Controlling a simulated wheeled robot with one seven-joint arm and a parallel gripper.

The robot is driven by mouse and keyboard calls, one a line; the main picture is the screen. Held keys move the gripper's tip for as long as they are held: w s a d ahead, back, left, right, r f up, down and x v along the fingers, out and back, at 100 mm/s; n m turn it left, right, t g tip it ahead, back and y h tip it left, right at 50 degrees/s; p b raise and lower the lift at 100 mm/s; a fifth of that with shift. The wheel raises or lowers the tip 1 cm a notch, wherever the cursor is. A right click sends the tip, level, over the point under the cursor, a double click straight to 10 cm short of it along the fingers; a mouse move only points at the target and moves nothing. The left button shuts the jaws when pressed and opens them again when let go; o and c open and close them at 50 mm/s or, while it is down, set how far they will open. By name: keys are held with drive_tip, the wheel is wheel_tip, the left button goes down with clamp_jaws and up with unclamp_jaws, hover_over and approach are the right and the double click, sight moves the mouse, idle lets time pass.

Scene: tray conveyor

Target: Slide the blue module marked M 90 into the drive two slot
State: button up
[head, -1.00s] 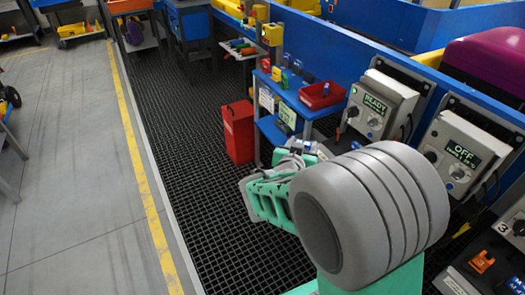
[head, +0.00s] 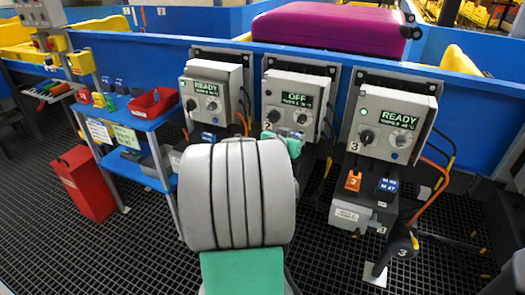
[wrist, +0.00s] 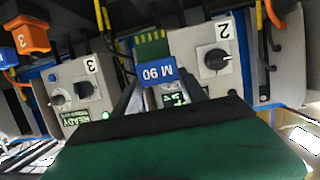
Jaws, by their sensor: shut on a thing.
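The blue module marked M 90 (wrist: 158,75) is held between the fingers of my gripper (wrist: 165,94), which is shut on it. The wrist view is upside down. Yellow contact strips show at the module's far end. The drive two box (wrist: 212,62), with a black knob and a label 2, is right beside the module there. In the head view the drive two box (head: 298,98) is in the middle, and its display reads OFF. My arm hides the drive two slot, the module and most of my gripper in the head view.
The left drive box (head: 210,90) also reads READY. A blue cart (head: 140,120) with a red bin (head: 153,102) stands left.

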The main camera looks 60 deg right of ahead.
drive_tip(key=shift+w+d+r+t, duration=0.1)
drive_tip(key=shift+d+r+t, duration=0.25)
drive_tip(key=shift+d, duration=0.25)
drive_tip(key=shift+w+a+r+n, duration=0.1)
drive_tip(key=shift+w+r+n, duration=0.1)
drive_tip(key=shift+w+n, duration=0.25)
drive_tip(key=shift+f+b, duration=0.2)
drive_tip(key=shift+b, duration=0.2)
wheel_tip(320, 180, down, 6)
drive_tip(key=b, duration=0.5)
drive_tip(key=shift+r, duration=0.2)
drive_tip(key=shift+b, duration=0.65)
idle(0.3)
drive_tip(key=shift+a+f+b, duration=0.1)
drive_tip(key=shift+f+b, duration=2.25)
drive_tip(key=shift+f, duration=0.3)
drive_tip(key=o, duration=1.5)
